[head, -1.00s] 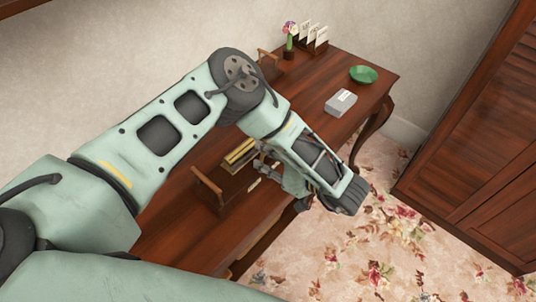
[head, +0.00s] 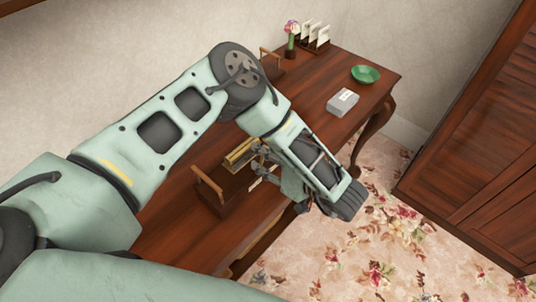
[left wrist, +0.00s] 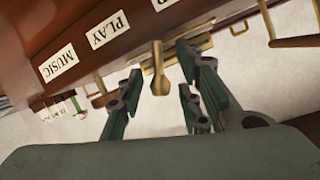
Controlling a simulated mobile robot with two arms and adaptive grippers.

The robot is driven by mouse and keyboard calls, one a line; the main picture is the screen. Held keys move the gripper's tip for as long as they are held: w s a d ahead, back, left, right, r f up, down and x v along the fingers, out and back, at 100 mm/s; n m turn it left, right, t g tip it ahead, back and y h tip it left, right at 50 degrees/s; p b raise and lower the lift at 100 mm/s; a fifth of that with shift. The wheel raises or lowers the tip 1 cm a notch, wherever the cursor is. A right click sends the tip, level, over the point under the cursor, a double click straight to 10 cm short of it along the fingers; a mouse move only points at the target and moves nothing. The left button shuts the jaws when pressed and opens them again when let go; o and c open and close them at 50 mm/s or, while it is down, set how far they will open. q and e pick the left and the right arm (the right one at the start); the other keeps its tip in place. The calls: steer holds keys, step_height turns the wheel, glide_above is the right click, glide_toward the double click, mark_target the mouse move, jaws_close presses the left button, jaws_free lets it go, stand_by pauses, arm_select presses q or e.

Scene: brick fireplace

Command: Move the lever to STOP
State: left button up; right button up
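A dark wooden box (head: 222,196) with brass strips on top and a wooden handle stands on the desk. In the left wrist view its face has labels MUSIC (left wrist: 58,63) and PLAY (left wrist: 108,30), plus a cut-off label (left wrist: 165,3) showing only a P. A brass lever (left wrist: 160,84) sticks out at a brass plate between PLAY and the cut-off label. My left gripper (head: 263,160) is at the box's front; it is open, its fingers (left wrist: 160,82) on either side of the lever, with no clear contact. In the head view the gripper hides the lever. My right gripper is not seen.
The desk (head: 318,118) also holds a grey box (head: 343,102), a green bowl (head: 366,74), a letter rack (head: 315,40) and a flower in a vase (head: 291,40). A wooden cabinet (head: 480,130) stands at the right. The flowered carpet between is clear.

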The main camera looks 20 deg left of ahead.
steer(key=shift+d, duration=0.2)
arm_select(q)
steer(key=v, duration=1.2)
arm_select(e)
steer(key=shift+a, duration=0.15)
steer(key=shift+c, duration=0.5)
